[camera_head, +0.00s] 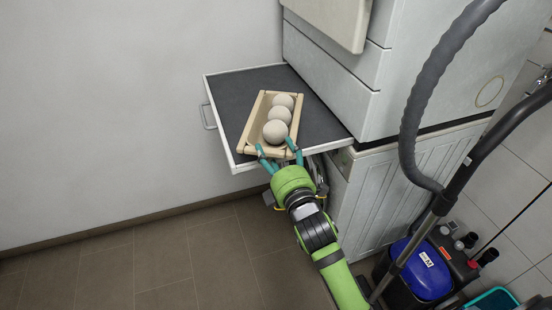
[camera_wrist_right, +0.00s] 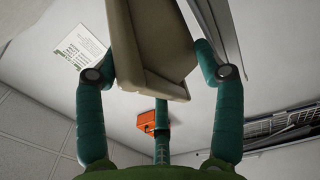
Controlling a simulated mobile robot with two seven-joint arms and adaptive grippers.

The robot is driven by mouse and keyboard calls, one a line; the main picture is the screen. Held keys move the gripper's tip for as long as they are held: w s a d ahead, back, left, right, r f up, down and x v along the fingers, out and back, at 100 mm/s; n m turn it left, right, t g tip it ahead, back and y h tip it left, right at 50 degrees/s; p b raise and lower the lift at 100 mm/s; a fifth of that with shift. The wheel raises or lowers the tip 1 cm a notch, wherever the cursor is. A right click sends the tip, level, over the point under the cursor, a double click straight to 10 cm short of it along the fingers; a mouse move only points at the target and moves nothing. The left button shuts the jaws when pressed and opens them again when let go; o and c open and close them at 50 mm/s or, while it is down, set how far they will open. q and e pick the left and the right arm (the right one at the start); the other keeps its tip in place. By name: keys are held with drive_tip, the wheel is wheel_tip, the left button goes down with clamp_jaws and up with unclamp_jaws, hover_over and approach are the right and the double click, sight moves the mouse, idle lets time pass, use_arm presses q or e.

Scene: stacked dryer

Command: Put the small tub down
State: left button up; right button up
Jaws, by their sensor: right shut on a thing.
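The small tub (camera_head: 249,123) is a beige, narrow, open box holding three pale balls (camera_head: 275,132) in a row. It is over the dark pull-out shelf (camera_head: 319,117), its near end close to the shelf's front edge. I cannot tell whether its base touches the shelf. My right gripper (camera_head: 278,151) is at the tub's near end, with teal fingers on either side. In the right wrist view, the tub (camera_wrist_right: 155,45) shows between the fingers of the right gripper (camera_wrist_right: 158,77), which is shut on it. My left gripper is out of view.
The shelf has a white rim and a handle (camera_head: 208,117) on its left. White stacked machines (camera_head: 345,85) stand on the right. A grey hose (camera_head: 415,110) and a blue vacuum cleaner (camera_head: 423,270) are at the right. The shelf is bare around the tub.

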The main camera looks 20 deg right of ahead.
drive_tip(key=shift+f, duration=0.55)
drive_tip(key=shift+f, duration=0.35)
drive_tip(key=o, duration=1.5)
drive_tip(key=shift+c, duration=0.2)
drive_tip(key=s+b, duration=0.1)
drive_tip(key=s, duration=1.1)
drive_tip(key=shift+d+r, duration=0.2)
drive_tip(key=shift+r, duration=0.05)
